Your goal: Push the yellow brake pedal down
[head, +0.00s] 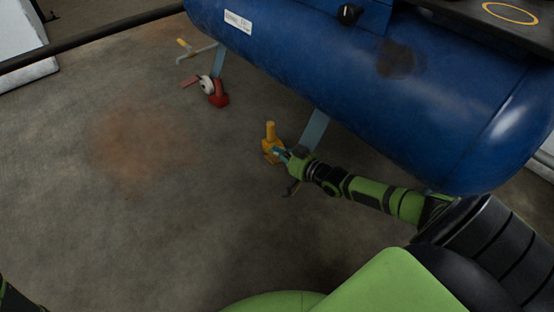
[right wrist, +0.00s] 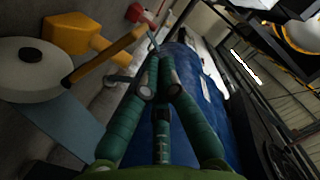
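The yellow brake pedal (head: 270,131) sits at the foot of a pale blue leg of the tank in the head view, with a yellow block below it. The right wrist view shows a yellow block (right wrist: 72,35) and an orange-yellow bar (right wrist: 105,54) beside a white wheel (right wrist: 27,66). My right gripper (head: 279,152) is low beside the yellow parts, overlapping the block in the head view; contact is unclear. In the right wrist view its green fingers (right wrist: 160,52) meet at the tips, with nothing visible between them. My left gripper is out of view.
The large blue tank (head: 350,75) overhangs the right side. Its pale blue leg (head: 314,131) stands just right of the pedal. A red part with a white wheel (head: 206,84) lies farther back. Open concrete floor (head: 130,220) extends to the left.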

